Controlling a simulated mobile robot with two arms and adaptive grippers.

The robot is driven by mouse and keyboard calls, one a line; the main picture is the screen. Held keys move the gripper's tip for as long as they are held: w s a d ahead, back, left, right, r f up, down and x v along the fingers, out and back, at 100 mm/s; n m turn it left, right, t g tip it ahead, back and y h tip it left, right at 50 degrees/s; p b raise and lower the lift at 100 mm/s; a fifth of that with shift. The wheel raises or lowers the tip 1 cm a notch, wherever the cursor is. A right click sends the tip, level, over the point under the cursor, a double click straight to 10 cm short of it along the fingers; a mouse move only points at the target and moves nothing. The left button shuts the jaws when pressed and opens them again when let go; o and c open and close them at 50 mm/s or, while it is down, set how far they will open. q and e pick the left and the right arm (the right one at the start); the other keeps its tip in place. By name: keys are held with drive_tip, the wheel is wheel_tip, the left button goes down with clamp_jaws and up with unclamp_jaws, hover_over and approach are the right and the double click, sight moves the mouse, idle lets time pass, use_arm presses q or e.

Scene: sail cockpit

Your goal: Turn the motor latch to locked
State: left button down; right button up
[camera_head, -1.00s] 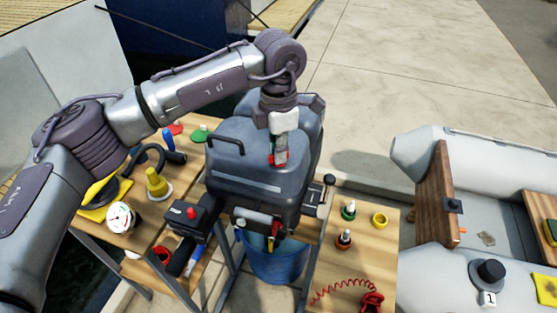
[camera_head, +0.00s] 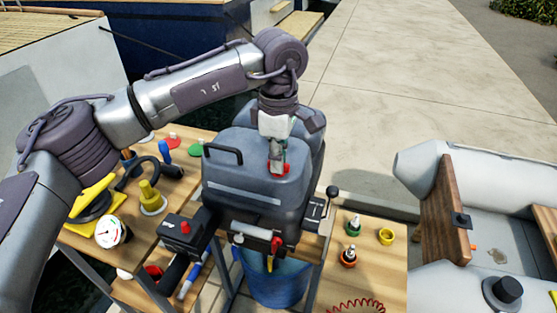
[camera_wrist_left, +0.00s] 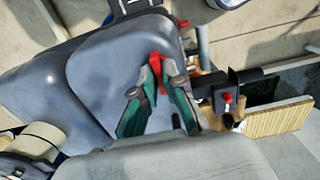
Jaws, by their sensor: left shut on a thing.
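The grey outboard motor (camera_head: 240,178) stands upright on the stand, its black carry handle on the left of its cover. My left gripper (camera_head: 279,168) reaches down from above onto the top of this cover. Its fingers are shut on a small red piece (camera_head: 286,170), which I take for the motor latch. In the left wrist view the red latch (camera_wrist_left: 156,67) shows between the tips of the green-sided fingers (camera_wrist_left: 158,78). The fingers hide part of it, and I cannot read any lock mark. My right gripper is not in view.
A black tiller box with a red button (camera_head: 185,229) juts out at the front left. A blue bucket (camera_head: 275,285) stands under the motor. A gauge (camera_head: 112,231) and yellow fitting (camera_head: 151,197) are on the left bench. A grey inflatable boat (camera_head: 425,165) lies right.

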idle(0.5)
use_arm(q)
drive_tip(key=c, duration=1.2)
unclamp_jaws()
drive_tip(key=shift+c, duration=0.2)
wheel_tip(320, 180, up, 12)
